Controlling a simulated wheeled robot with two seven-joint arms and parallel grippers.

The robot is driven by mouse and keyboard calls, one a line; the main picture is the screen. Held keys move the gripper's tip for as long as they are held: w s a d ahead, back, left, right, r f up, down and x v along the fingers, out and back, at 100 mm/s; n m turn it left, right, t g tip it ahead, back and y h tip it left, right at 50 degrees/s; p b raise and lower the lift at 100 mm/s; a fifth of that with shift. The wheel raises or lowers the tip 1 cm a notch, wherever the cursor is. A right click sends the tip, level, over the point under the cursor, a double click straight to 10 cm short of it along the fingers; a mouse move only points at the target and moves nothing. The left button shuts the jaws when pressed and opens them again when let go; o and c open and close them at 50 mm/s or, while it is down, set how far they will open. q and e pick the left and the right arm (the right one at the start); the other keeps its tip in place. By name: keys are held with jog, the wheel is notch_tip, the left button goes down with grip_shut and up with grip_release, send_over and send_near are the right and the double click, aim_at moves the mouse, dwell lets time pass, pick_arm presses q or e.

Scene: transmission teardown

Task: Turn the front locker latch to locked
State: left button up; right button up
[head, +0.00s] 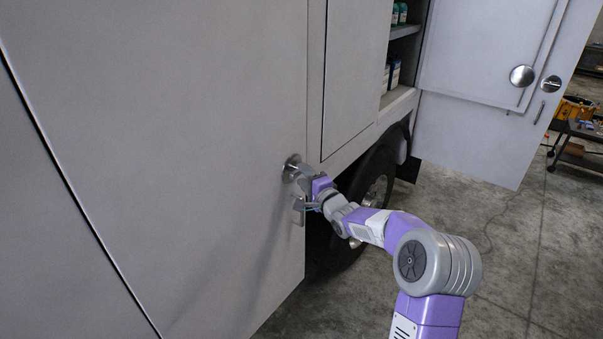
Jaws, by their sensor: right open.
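The front locker door (180,130) is a large grey panel and looks closed. Its round metal latch (291,166) sits near the door's right edge. A small metal handle (298,210) is just below the latch. My right gripper (303,187) is at the latch, with its jaws open, one finger near the latch and the other near the handle. The fingers partly cover the latch, so I cannot tell its turn or whether they touch it. My left gripper is not in view.
A vehicle wheel (373,190) is behind my right arm. An open door (485,110) with a round latch (522,76) hangs at the right. Shelves with bottles (391,72) show beside it. A cart (577,145) stands at the far right. The concrete floor (500,235) is mostly clear.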

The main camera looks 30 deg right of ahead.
jog(key=shift+w, duration=1)
